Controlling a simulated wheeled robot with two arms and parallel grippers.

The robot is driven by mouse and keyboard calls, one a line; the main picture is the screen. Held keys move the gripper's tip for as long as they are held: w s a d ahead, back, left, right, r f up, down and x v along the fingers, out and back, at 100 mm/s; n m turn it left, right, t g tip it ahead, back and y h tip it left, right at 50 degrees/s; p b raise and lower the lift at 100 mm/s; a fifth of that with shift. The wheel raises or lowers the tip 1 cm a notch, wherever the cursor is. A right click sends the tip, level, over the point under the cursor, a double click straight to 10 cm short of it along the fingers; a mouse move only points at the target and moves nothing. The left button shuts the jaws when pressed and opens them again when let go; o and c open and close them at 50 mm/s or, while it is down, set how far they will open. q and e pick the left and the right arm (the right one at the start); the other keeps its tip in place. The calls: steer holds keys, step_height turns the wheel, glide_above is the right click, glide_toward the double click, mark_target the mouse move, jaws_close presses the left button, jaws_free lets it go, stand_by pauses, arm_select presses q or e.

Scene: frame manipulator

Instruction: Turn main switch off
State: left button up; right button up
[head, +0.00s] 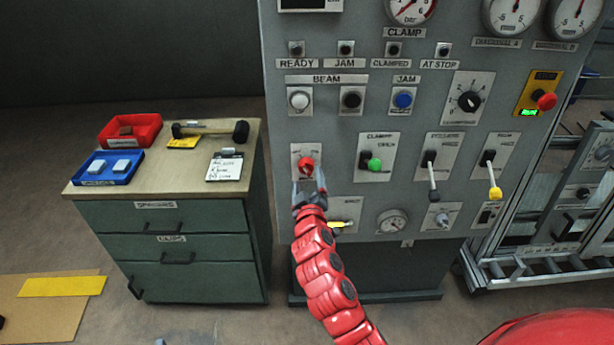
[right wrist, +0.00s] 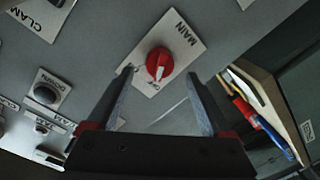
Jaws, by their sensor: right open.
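The main switch is a red rotary knob (head: 306,164) on a light plate at the lower left of the grey control panel (head: 335,230). In the right wrist view the knob (right wrist: 159,63) sits beyond the fingertips, with the plate lettered MAIN (right wrist: 180,35) around it. My right gripper (head: 308,185) is open and empty, its fingers pointing at the switch from just below. In the right wrist view the two fingers (right wrist: 160,95) are spread wide, with the knob roughly between their line and apart from them. My left gripper does not show.
A green cabinet (head: 170,245) with red (head: 131,130) and blue (head: 107,168) trays stands at the left.

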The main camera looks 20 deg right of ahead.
steer(key=b+v, duration=0.2)
steer(key=v, duration=1.1)
steer(key=shift+s, duration=0.25)
